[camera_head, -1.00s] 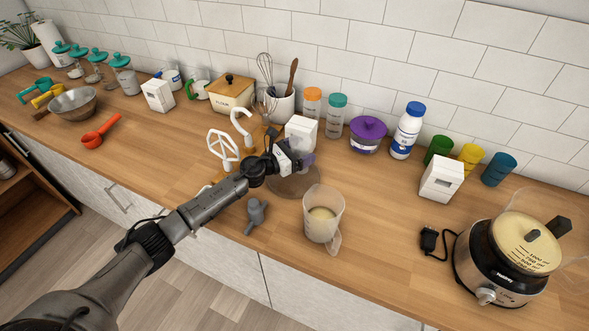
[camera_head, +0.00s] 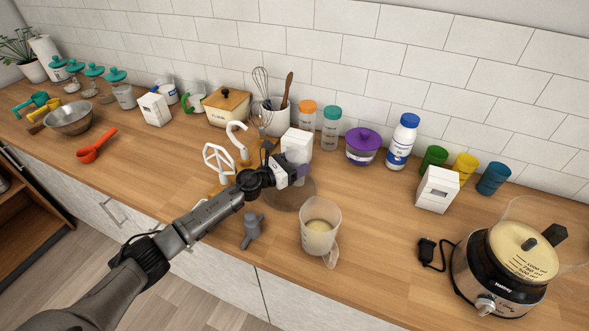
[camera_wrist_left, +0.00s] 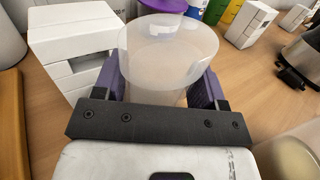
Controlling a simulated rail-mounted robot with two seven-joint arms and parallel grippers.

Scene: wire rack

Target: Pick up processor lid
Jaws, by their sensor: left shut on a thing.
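The processor lid (camera_head: 290,195) shows in the head view as a see-through round disc near the middle of the counter. A clear, tube-like part of it (camera_wrist_left: 168,60) stands between my left gripper's purple fingers in the left wrist view. My left gripper (camera_head: 298,176) is shut on this part from above; the arm partly covers the lid in the head view. I cannot tell whether the disc touches the counter. The food processor (camera_head: 478,279) stands at the far right, with a cream round top and clear plastic parts around it. My right gripper is not in view.
A clear jug (camera_head: 320,226) with pale contents stands just in front of the lid. A white box (camera_head: 296,145) is close behind it. A grey figure-shaped piece (camera_head: 252,232) and white mixer attachments (camera_head: 219,160) are to the left. Clear counter lies right of the jug.

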